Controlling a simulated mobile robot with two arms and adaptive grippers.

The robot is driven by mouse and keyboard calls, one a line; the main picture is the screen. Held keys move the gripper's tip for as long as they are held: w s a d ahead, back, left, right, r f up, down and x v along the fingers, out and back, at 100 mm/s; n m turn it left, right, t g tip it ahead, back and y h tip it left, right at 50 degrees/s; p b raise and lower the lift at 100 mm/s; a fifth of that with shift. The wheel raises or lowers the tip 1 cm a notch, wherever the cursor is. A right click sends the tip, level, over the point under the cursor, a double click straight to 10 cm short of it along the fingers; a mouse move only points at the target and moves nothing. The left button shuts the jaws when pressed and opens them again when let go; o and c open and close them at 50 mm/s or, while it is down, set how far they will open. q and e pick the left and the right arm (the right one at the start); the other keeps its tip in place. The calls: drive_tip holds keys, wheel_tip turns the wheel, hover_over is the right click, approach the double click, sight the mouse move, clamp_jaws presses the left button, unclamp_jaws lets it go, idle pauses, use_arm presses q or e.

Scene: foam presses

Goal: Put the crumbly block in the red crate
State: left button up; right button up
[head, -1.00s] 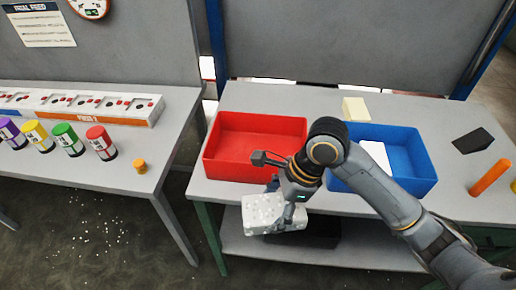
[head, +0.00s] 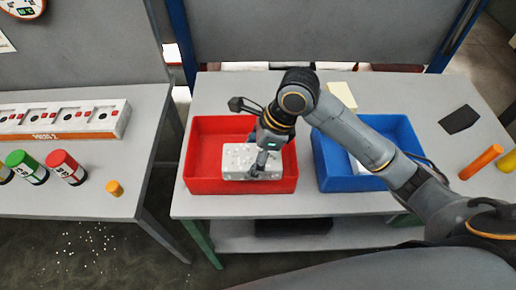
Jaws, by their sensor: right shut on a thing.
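The crumbly block (head: 238,160) is a white speckled foam block. It shows within the outline of the red crate (head: 196,186), over the crate's floor; I cannot tell whether it touches the floor. My right gripper (head: 262,168) is shut on the block's right part, with the arm reaching in from the right. The gripper hides part of the block and of the crate's back right. My left gripper is not in view.
A blue crate (head: 322,176) with a white block (head: 357,166) stands to the right. A cream block (head: 342,96), a dark wedge (head: 459,119) and an orange cylinder (head: 481,162) lie on the table. A side table holds coloured cans and a small orange piece (head: 115,188).

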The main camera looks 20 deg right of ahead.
drive_tip(key=w+d, duration=0.1)
drive_tip(key=w+d+f, duration=0.1)
drive_tip(key=w+d, duration=0.1)
drive_tip(key=shift+d+f+p, duration=0.15)
drive_tip(key=shift+f+p, duration=0.15)
drive_tip(key=shift+p, duration=0.1)
drive_tip(key=w+f, duration=0.1)
drive_tip(key=w+d+f, duration=0.1)
drive_tip(key=f, duration=0.1)
drive_tip(key=w+d+f, duration=0.1)
drive_tip(key=shift+w+d+f+p, duration=0.1)
drive_tip(key=shift+w+f+p, duration=0.1)
drive_tip(key=shift+f+p, duration=0.15)
drive_tip(key=shift+w+d+f, duration=0.2)
drive_tip(key=shift+w+f, duration=0.1)
drive_tip(key=shift+f, duration=0.25)
drive_tip(key=shift+w+d+f, duration=0.15)
drive_tip(key=shift+d+f, duration=0.05)
drive_tip(key=shift+f, duration=0.05)
wheel_tip(320, 180, down, 2)
drive_tip(key=shift+f+p, duration=0.15)
drive_tip(key=shift+p, duration=0.6)
drive_tip(key=shift+f, duration=0.35)
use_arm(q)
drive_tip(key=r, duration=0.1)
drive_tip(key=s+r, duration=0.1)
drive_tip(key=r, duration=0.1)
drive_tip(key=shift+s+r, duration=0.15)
use_arm(e)
drive_tip(key=shift+f, duration=0.1)
